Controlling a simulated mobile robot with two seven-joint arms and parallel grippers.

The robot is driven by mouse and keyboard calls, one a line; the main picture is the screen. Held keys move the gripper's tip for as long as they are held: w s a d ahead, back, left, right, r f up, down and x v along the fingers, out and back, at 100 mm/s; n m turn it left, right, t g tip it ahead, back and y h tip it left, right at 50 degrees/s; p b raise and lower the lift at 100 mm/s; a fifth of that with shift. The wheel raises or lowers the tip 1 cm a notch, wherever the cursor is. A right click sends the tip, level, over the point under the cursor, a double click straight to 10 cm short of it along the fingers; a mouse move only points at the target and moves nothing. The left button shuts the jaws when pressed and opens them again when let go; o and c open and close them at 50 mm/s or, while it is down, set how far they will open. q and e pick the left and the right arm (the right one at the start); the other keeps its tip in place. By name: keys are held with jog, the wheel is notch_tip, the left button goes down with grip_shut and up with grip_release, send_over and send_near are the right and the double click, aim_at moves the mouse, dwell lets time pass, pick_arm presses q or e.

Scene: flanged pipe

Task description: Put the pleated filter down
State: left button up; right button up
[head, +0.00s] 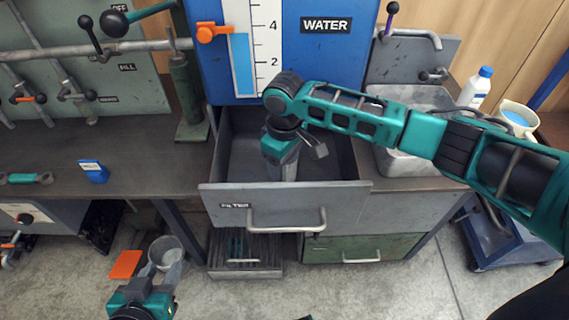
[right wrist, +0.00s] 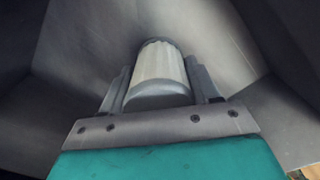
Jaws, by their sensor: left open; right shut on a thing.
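The pleated filter (right wrist: 160,72) is a pale ribbed cylinder in the right wrist view. It stands between the two fingers of my right gripper (right wrist: 160,90), which is shut on it. In the head view my right gripper (head: 281,163) points down inside the open drawer (head: 215,196) labelled FILTER. The filter is hidden there by the gripper. In the right wrist view grey drawer walls surround the filter; I cannot tell whether it touches the drawer floor. My left gripper (head: 150,283) is open at the lower left, low in front of the bench.
A blue WATER tank (head: 220,65) with a gauge stands behind the drawer. A blue box (head: 94,171) lies on the bench at left. A grey bucket (head: 168,256) and an orange piece (head: 126,264) are near my left gripper. A white bottle (head: 477,86) stands at right.

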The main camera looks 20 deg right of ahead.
pick_arm(q)
jog(key=shift+r, duration=0.2)
pick_arm(e)
jog(key=shift+f, duration=0.1)
jog(key=o, duration=1)
jog(key=shift+o, duration=1)
notch_tip(320, 180, up, 12)
jog(key=p, duration=0.3)
jog(key=shift+f, duration=0.1)
jog(key=shift+r, duration=0.3)
pick_arm(q)
jog(key=shift+s+a+r, duration=0.35)
jog(key=shift+s+a, duration=0.05)
jog(key=shift+a, duration=0.25)
